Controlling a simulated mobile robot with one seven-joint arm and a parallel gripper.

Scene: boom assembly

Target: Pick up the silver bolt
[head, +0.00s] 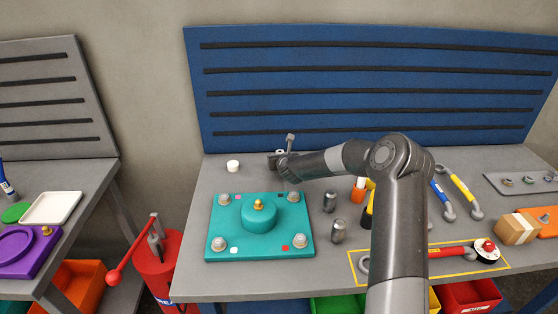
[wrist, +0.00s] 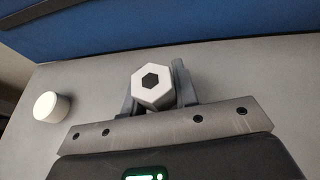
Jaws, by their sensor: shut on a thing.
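My gripper (wrist: 155,100) is shut on a silver bolt (wrist: 151,84). In the wrist view the bolt's six-sided head, with a dark hexagonal socket, faces the camera between the two fingers. Its lower part is hidden. In the head view my gripper (head: 277,160) is over the back of the table, behind the teal plate (head: 222,244). The bolt is too small there to make out clearly. Several more silver bolts stand at the teal plate's corners, such as the front right one (head: 300,240).
A white cap (head: 233,166) stands left of my gripper; it also shows in the wrist view (wrist: 52,107). A blue slotted panel (head: 370,85) rises behind the table. Dark cylinders (head: 338,231) stand right of the plate. A red-handled tool (head: 430,252) lies at front right.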

